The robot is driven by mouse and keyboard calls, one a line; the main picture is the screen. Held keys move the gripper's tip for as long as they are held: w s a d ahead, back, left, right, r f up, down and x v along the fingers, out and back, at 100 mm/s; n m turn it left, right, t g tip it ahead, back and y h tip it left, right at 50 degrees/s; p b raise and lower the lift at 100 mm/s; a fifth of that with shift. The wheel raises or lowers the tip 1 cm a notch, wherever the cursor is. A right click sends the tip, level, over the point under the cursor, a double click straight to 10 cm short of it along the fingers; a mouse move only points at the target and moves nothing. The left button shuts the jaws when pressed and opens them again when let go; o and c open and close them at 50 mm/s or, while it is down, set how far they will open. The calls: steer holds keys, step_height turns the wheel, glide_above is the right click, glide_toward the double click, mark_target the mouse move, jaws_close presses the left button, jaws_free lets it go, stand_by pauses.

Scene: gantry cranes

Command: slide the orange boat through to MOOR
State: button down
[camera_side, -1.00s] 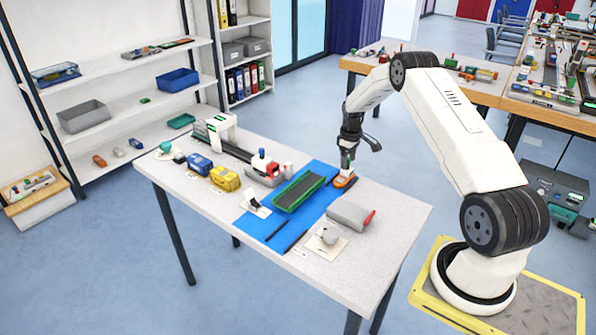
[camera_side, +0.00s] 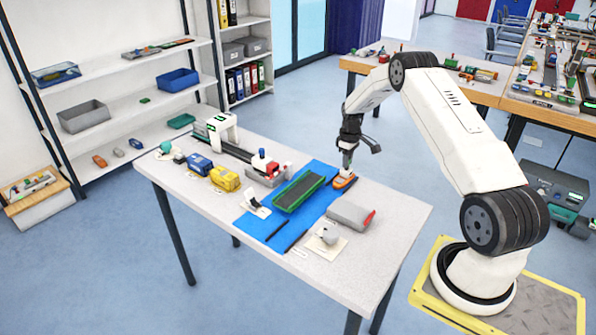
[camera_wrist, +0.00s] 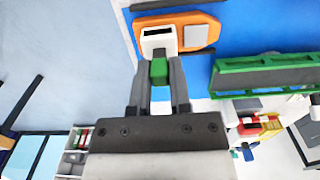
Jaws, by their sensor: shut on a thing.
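The orange boat (camera_side: 343,182) sits at the right edge of the blue mat (camera_side: 326,173), beside the end of the green-walled channel (camera_side: 299,193). In the wrist view the boat (camera_wrist: 185,18) has a white cabin with a dark slot and a green upright part (camera_wrist: 158,71). My gripper (camera_wrist: 158,88) is shut on that green part, with a finger on each side. In the side view my gripper (camera_side: 347,169) points down onto the boat and hides most of its top. The channel also shows in the wrist view (camera_wrist: 263,63), to the right. I cannot read a MOOR label.
A grey block with a red end (camera_side: 350,216) lies in front of the boat. A red and white piece (camera_side: 262,164) stands behind the channel. Yellow (camera_side: 224,179) and blue (camera_side: 199,163) vehicles and a white gantry (camera_side: 217,127) stand farther left. Dark strips lie on the mat's front.

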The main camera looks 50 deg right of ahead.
steer(key=shift+a, duration=14.8)
steer(key=shift+c, duration=2.4)
jaws_free()
